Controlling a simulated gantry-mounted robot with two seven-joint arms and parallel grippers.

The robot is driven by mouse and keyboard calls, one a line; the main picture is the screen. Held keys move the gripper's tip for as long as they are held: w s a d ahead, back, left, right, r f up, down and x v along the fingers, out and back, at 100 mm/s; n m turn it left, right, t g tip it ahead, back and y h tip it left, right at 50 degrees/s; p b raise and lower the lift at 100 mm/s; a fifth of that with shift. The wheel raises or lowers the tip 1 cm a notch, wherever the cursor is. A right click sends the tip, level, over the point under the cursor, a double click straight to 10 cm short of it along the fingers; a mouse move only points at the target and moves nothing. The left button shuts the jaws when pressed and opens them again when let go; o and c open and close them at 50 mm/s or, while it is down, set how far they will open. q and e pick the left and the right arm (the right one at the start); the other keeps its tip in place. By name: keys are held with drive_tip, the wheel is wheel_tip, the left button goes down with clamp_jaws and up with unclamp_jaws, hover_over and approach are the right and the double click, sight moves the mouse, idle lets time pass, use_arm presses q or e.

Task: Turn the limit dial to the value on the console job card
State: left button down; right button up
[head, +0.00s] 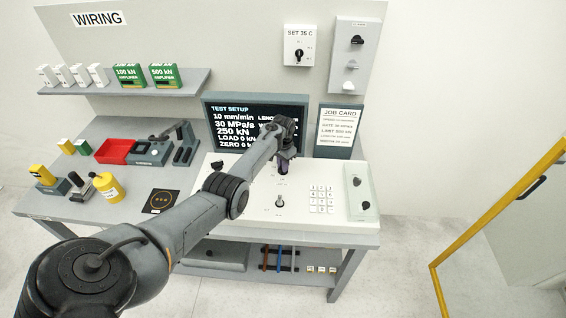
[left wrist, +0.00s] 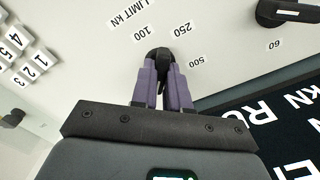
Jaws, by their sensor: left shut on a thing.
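The limit dial (left wrist: 160,54) is a black knob on the pale console panel, seen in the left wrist view. The labels LIMIT kN, 100, 250 and 500 stand around it. My left gripper (left wrist: 165,68) is shut on the dial with its two purple fingers, which hide part of the knob; I cannot tell where its pointer stands. In the head view my left gripper (head: 283,167) is over the console (head: 240,207). The job card (head: 340,128) stands behind the console; its limit line is small and seems to read 500 kN. The screen (head: 232,120) shows 250 kN.
Another black knob (left wrist: 278,13) near a 60 label is beside the dial. A keypad (head: 321,199) and a side panel with knobs (head: 361,190) are on the console's right. A red tray (head: 114,151) and yellow cylinder (head: 108,187) stand on the left bench.

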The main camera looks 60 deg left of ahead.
use_arm(q)
drive_tip(key=m, duration=0.3)
drive_tip(key=shift+m, duration=0.4)
drive_tip(key=m, duration=0.3)
drive_tip(key=shift+f+m, duration=0.1)
drive_tip(key=shift+m, duration=0.2)
drive_tip(key=m+b, duration=0.1)
drive_tip(key=m, duration=0.4)
drive_tip(key=shift+b, duration=0.4)
drive_tip(key=shift+m+b, duration=0.6)
drive_tip(key=shift+m, duration=1.1)
drive_tip(key=c, duration=1.1)
unclamp_jaws()
